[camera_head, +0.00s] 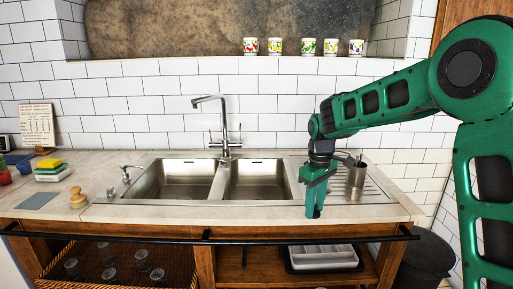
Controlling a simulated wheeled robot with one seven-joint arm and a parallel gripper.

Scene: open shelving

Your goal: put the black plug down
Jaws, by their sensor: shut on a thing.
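My gripper (314,211) points down over the front of the counter, just right of the right sink bowl, in the head view. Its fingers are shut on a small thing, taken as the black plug. The plug itself cannot be made out, as the green fingers hide it. The double steel sink (218,163) is set into the pale counter (130,212). Its ribbed drainboard (377,193) lies right of and behind my gripper.
A steel cup with utensils (356,178) stands on the drainboard, close right of my gripper. A tall tap (224,130) rises behind the sink. A sponge stack (50,168) and a wooden brush (77,197) sit at the left. A black rail (270,240) runs along the front.

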